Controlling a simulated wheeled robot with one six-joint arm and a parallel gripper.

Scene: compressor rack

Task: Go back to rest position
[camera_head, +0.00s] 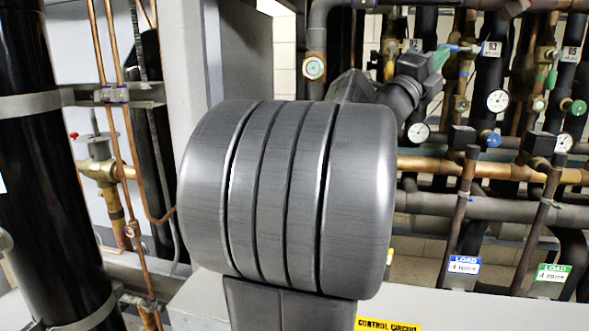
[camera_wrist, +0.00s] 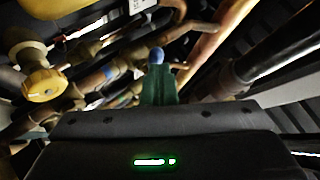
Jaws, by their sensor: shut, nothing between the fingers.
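My gripper (camera_head: 441,57) is at the upper right in the head view, out in front of the piping, with its green fingers together. In the wrist view, my gripper (camera_wrist: 159,84) shows as a shut green pair of fingers with nothing held between them. A round blue knob (camera_wrist: 157,54) shows just past the fingertips there; whether they touch it I cannot tell. My large grey arm joint fills the middle of the head view and hides much of the rack behind it.
Vertical black pipes with round gauges (camera_head: 498,101) stand at the right. A horizontal copper pipe (camera_head: 490,170) crosses there. In the wrist view, a yellow valve cap (camera_wrist: 44,83) is at the left.

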